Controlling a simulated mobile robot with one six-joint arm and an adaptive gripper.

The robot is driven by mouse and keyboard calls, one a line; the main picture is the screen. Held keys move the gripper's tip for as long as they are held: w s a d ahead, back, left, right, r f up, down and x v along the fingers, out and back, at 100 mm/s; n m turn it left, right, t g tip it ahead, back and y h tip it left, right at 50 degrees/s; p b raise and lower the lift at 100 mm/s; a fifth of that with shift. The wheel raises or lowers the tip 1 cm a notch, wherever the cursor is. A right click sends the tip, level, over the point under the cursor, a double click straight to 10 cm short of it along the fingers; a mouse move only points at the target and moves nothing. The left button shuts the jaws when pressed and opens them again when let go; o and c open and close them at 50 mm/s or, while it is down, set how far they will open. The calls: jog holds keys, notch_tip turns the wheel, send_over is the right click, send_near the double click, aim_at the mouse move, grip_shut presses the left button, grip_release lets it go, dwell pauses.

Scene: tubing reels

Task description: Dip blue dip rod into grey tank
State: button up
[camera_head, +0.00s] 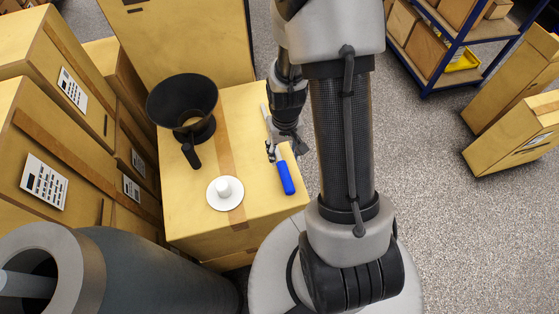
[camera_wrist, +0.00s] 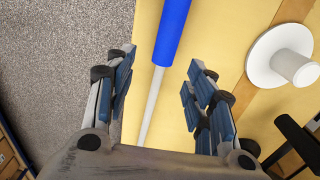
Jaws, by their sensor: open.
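The blue dip rod lies on top of a cardboard box (camera_head: 190,235), its blue handle (camera_head: 286,178) toward the front right edge. In the wrist view the handle (camera_wrist: 171,35) points up and the thin pale shaft (camera_wrist: 149,108) runs down between my fingers. My gripper (camera_wrist: 158,80) is open, with one finger on each side of the shaft; I see no grip on it. In the head view my gripper (camera_head: 273,150) is small and partly hides the shaft. A big dark grey cylinder with a thick pale rim, apparently the grey tank (camera_head: 140,275), stands at lower left, its open top partly cut off.
A black flared vessel with a handle (camera_head: 183,103) and a white disc with a knob (camera_head: 223,194) stand on the same box, left of the rod. Tall cartons (camera_head: 45,150) crowd the left. A blue-framed shelf (camera_head: 440,50) and cartons stand right; grey floor (camera_head: 450,230) is free.

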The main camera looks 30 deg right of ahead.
aim_at(282, 163)
jog(key=shift+w+a+f+b, duration=0.15)
jog(key=shift+f+b, duration=0.55)
jog(key=shift+f, duration=1.05)
jog(key=shift+w+a+f+b, duration=0.1)
jog(key=shift+f+b, duration=0.55)
jog(key=shift+f, duration=1.1)
jog(key=shift+s, duration=0.1)
jog(key=shift+c, duration=0.3)
grip_shut()
jog(key=shift+r, duration=0.15)
